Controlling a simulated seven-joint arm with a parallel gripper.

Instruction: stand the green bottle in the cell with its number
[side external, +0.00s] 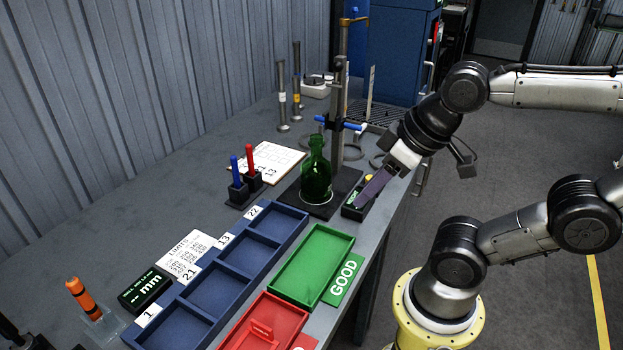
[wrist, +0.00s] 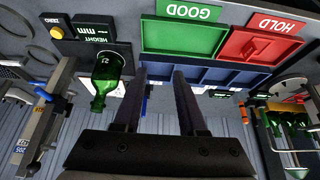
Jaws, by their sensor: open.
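The green bottle (side external: 316,178) stands upright on the black base plate of a gauge stand. It also shows in the upside-down wrist view (wrist: 98,92), with a small mark that looks like 12 there, or 21 turned upright. The blue tray (side external: 211,319) has cells in a row, with tags 1 (side external: 148,316), 21 (side external: 188,273), 13 (side external: 223,240) and 22 (side external: 253,212). The cells look empty. My gripper (side external: 364,201) is open and empty, right of the bottle and apart from it; its two fingers (wrist: 160,73) point forward in the wrist view.
A green GOOD tray (side external: 312,262) and red HOLD tray (side external: 270,322) lie beside the blue tray. The gauge post (side external: 338,110) rises behind the bottle. A small height readout box (side external: 352,211) sits near my fingertips. Blue and red markers (side external: 250,160) stand left of the bottle.

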